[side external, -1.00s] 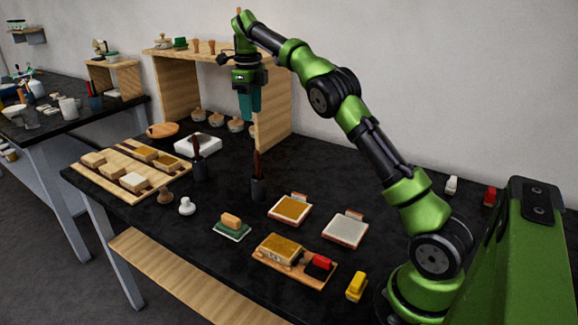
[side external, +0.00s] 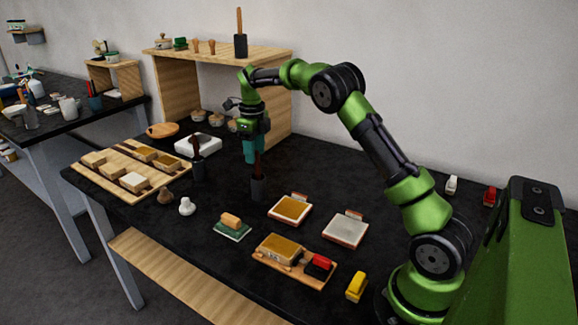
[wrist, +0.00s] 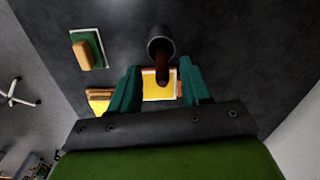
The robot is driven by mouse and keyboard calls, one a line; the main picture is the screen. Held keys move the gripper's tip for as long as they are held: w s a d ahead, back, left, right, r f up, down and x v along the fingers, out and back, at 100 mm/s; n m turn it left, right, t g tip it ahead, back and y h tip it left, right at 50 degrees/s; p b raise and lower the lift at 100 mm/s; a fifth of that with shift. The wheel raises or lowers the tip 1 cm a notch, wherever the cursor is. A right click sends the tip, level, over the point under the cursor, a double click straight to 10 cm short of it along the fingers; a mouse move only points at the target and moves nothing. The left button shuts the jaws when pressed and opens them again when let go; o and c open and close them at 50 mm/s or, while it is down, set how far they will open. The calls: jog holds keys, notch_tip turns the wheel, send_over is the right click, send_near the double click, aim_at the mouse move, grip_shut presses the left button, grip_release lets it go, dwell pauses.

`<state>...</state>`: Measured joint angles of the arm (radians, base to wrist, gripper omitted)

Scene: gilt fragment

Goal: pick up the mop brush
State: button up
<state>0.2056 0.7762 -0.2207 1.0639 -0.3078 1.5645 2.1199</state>
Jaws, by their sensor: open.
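A brush with a reddish-brown handle (side external: 257,163) stands upright in a dark cup (side external: 258,187) near the middle of the table; I take it as the mop brush. Its bristle end cannot be made out. My gripper (side external: 250,160) is open, pointing down at the upper handle. In the wrist view, the handle (wrist: 161,70) rises from the cup (wrist: 158,39) and lies between the two teal fingers of my gripper (wrist: 161,76), with a gap on both sides. Similar brushes stand in a second dark cup (side external: 198,168) to the left and in one on the shelf (side external: 240,45).
A wooden shelf unit (side external: 280,95) stands behind my gripper. A white box (side external: 204,144) and a board with several blocks (side external: 110,182) lie to the left. In front are a gold-topped pad (side external: 290,209), a grey pad (side external: 345,229) and a green pad with a block (side external: 232,227).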

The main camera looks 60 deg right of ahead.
aim_at(258, 162)
jog(key=f, duration=0.4)
jog(key=shift+s+d+f, duration=0.15)
jog(key=shift+s, duration=0.1)
jog(key=shift+c, duration=0.4)
grip_shut()
